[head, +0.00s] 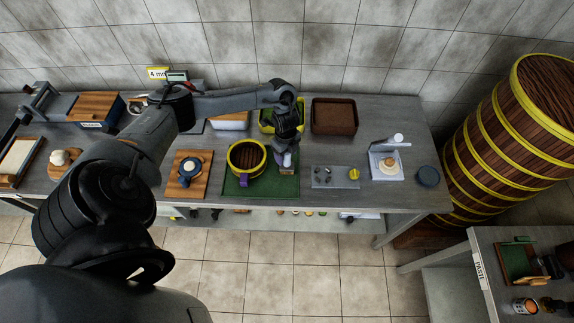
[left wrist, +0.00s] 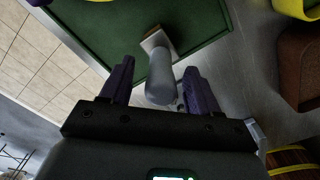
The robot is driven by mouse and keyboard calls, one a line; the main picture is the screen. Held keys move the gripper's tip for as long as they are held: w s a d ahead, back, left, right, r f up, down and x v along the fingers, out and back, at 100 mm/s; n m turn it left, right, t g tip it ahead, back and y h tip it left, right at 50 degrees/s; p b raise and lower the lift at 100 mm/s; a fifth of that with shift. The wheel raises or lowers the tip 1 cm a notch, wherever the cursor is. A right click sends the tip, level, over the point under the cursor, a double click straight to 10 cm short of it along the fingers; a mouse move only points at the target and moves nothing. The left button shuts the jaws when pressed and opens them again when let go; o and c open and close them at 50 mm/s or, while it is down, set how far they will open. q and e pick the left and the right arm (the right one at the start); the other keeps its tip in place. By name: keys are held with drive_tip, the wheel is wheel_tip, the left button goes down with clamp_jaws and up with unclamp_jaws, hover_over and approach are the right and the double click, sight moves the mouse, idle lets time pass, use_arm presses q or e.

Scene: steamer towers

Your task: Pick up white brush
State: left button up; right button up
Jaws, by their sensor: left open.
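The white brush (left wrist: 160,82) has a pale rounded handle and a white, brown-edged head resting on the green mat (left wrist: 88,22). In the left wrist view its handle stands out toward the camera, between the two purple fingers of my left gripper (left wrist: 158,66). The fingers are apart, with a visible gap on each side of the handle. In the head view my left gripper (head: 286,150) is right over the brush (head: 286,171) at the green mat's right part and hides most of it. My right gripper is not in view.
A yellow-rimmed round steamer (head: 247,157) stands on the mat just left of the brush. Behind are a yellow-rimmed container (head: 267,127) and a brown box (head: 334,116).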

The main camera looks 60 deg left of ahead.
use_arm(q)
drive_tip(key=shift+w+f, duration=0.1)
drive_tip(key=shift+f, duration=1.3)
clamp_jaws()
